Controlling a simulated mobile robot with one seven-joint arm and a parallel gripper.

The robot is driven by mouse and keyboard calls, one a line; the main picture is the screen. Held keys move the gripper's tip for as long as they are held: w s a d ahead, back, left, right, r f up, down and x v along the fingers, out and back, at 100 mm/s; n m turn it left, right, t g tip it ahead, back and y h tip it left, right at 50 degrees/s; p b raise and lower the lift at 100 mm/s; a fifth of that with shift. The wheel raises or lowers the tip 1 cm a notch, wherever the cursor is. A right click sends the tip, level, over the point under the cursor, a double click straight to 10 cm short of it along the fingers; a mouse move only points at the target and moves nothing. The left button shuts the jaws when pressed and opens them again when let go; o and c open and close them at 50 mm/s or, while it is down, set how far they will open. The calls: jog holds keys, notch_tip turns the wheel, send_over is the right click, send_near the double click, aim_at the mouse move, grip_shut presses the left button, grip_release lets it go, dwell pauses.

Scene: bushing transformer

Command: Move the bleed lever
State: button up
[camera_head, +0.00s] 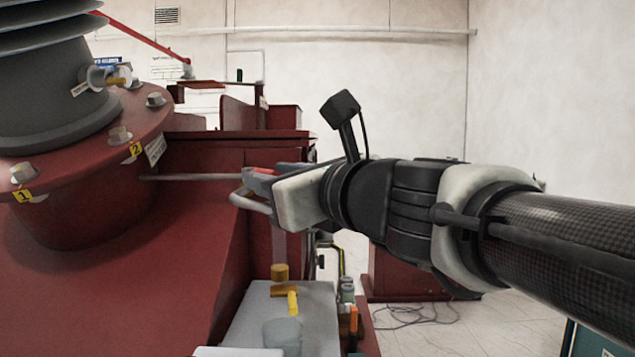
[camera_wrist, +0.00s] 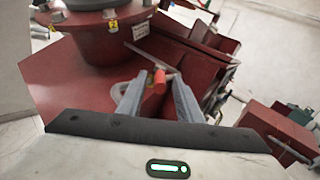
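My gripper (camera_wrist: 157,80) reaches in from the right in the head view, in front of the red transformer body. In the wrist view its two grey fingers stand apart, with a gap between the tips. A small red-orange handle (camera_wrist: 159,77), which seems to be the bleed lever, shows between or just beyond the tips. I cannot tell whether it touches a finger. A thin grey rod (camera_wrist: 147,56) passes close by it, and this rod also shows in the head view (camera_head: 190,177). In the head view my gripper (camera_head: 250,186) largely hides the handle.
The red transformer body (camera_head: 110,275) fills the left, under a grey bushing (camera_head: 55,95) on a bolted flange. Open floor (camera_head: 500,320) lies at the right, with loose cable.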

jog(key=p+v, duration=0.2)
jog(key=v, duration=1.4)
jog(key=shift+s, duration=0.15)
jog(key=shift+d, duration=0.1)
jog(key=shift+c, duration=0.4)
